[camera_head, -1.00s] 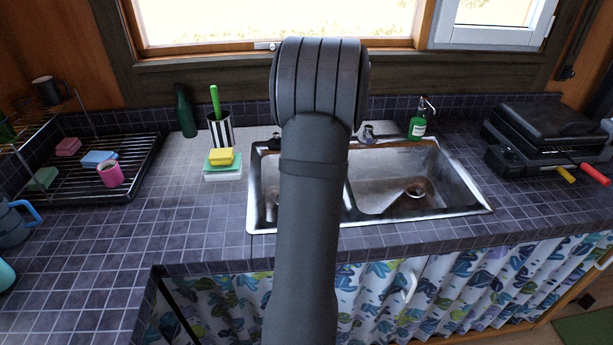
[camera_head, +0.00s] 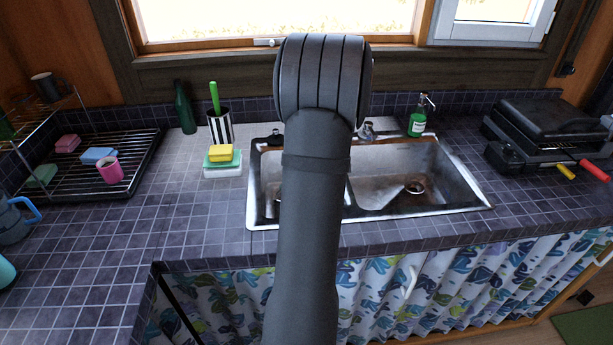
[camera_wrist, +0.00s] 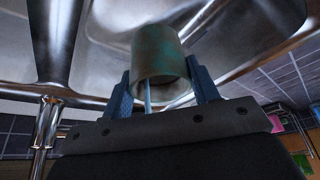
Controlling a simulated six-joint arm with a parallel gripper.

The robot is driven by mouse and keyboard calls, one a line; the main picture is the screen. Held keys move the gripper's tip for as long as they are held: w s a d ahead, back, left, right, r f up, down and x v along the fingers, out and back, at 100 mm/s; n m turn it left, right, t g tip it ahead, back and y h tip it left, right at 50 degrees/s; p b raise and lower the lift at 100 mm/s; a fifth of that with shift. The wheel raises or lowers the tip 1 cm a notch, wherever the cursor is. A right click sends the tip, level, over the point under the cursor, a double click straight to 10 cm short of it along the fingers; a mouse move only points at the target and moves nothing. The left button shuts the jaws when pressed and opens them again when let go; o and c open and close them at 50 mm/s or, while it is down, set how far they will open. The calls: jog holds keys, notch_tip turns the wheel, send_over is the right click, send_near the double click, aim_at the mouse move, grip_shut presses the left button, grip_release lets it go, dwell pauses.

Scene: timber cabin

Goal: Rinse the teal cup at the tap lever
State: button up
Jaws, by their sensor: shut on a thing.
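The teal cup (camera_wrist: 158,52), worn grey-green, is between the two blue fingers of my gripper (camera_wrist: 160,72) in the wrist view. My gripper is shut on it. A round end of the cup faces the wrist camera. Chrome tap parts (camera_wrist: 48,122) stand left of the cup in that view, apart from it. In the head view my arm hides my gripper, the cup and most of the tap; a chrome piece (camera_head: 367,130) shows behind the sink. I cannot make out the lever for certain.
The steel double sink (camera_head: 400,205) has a drain in its right basin. A yellow sponge (camera_head: 221,153), striped holder (camera_head: 220,128) and green bottle (camera_head: 185,108) stand left of it. The soap bottle (camera_head: 417,122) and black grill (camera_head: 545,130) are right. A dish rack (camera_head: 135,180) is left.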

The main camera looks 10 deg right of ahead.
dwell(0.4)
jog(key=shift+a, duration=0.45)
jog(key=shift+d, duration=0.15)
jog(key=shift+d, duration=0.4)
jog(key=s+a, duration=0.1)
jog(key=s, duration=0.7)
dwell(0.6)
dwell(1.2)
